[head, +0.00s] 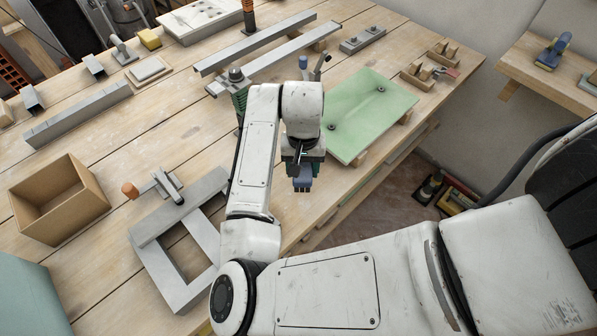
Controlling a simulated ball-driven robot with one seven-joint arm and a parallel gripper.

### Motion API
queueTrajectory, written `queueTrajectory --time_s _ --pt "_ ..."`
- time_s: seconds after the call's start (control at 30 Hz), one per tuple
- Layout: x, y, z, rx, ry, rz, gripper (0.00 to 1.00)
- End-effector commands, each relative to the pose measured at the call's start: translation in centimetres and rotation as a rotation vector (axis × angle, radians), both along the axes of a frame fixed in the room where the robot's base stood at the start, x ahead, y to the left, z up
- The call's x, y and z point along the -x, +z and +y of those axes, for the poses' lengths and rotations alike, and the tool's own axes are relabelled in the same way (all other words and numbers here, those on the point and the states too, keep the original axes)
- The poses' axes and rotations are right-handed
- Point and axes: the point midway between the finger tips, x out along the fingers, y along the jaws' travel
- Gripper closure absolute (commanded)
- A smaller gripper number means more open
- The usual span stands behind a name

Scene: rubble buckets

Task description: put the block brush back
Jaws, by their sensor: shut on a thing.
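My gripper (303,158) is right of the middle in the head view, in front of the workbench's near right edge. It is shut on a small blue-grey piece (303,184), which sticks out below the jaws. I take this piece to be the block brush; most of it is hidden by the gripper and wrist, and no bristles can be made out. It appears to be clear of the bench, though its height is hard to judge.
The workbench (110,155) carries a green glass-like plate (368,108), metal bars (262,45), an open box (58,200) and a grey metal frame (165,262). A side shelf (530,72) at right holds a blue-handled tool (553,50). Dark items (432,186) lie on the floor.

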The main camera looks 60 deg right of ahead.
Motion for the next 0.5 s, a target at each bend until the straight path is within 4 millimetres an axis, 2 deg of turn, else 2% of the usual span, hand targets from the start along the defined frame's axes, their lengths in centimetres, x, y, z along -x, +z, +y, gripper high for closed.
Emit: queueTrajectory --time_s 0.27,0.5 --pt "-1.3 -1.6 -0.4 -0.001 0.0 0.0 0.86" --pt "-1.4 -4.5 -0.4 0.0 0.001 0.001 0.86"
